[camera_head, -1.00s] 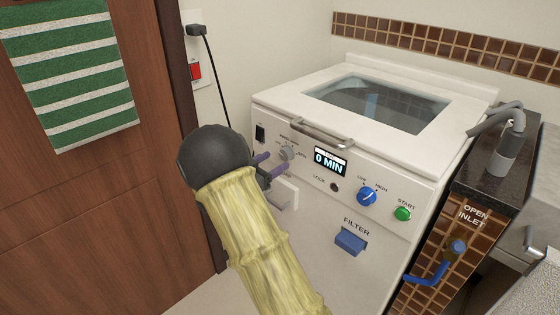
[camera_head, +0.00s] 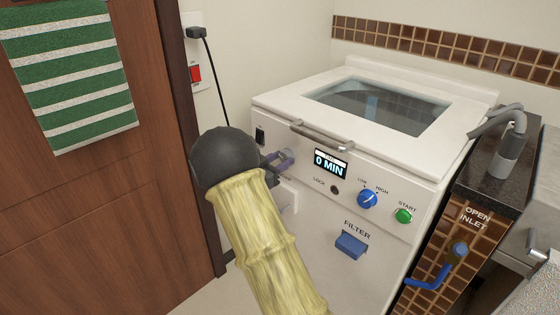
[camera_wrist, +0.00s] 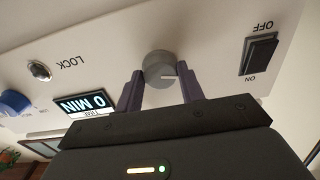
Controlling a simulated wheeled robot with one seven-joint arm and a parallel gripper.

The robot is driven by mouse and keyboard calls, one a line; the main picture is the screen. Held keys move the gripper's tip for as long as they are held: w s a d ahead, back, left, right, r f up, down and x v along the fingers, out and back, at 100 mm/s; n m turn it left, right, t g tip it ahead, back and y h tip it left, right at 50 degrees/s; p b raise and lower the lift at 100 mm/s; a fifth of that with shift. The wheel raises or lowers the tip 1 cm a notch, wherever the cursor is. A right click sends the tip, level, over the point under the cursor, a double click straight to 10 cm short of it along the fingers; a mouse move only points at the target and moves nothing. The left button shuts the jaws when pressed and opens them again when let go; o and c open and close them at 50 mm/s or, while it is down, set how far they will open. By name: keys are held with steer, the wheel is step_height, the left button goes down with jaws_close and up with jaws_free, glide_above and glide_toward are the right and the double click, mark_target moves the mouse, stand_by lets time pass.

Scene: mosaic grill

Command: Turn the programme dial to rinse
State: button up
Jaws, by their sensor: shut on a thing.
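The grey programme dial (camera_wrist: 158,64) sits on the washing machine's white front panel. In the wrist view, which is upside down, its white pointer mark points to the right of the picture, towards the on/off switch. My gripper (camera_wrist: 160,78) is shut on the dial, with one purple finger on each side. In the head view my gripper (camera_head: 282,160) is at the panel left of the display, and its fingers hide most of the dial and its labels. I cannot read the rinse mark. The display (camera_head: 330,163) reads 0 MIN.
The on/off switch (camera_wrist: 260,53) is close beside the dial. The lock (camera_head: 334,189), blue low/high knob (camera_head: 367,200), green start button (camera_head: 404,216) and blue filter handle (camera_head: 351,244) are on the same front. A lid handle (camera_head: 322,135) juts out above.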

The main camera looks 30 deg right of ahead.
steer(key=shift+m, duration=0.4)
steer(key=m+b, duration=0.2)
steer(key=m, duration=0.3)
steer(key=shift+f, duration=0.15)
steer(key=m+b, duration=0.3)
steer(key=m, duration=0.1)
stand_by(0.4)
steer(key=o, duration=1)
steer(key=shift+a, duration=0.1)
steer(key=p+v, duration=0.3)
steer(key=v, duration=1.4)
steer(key=shift+a+p, duration=0.15)
steer(key=shift+p, duration=0.2)
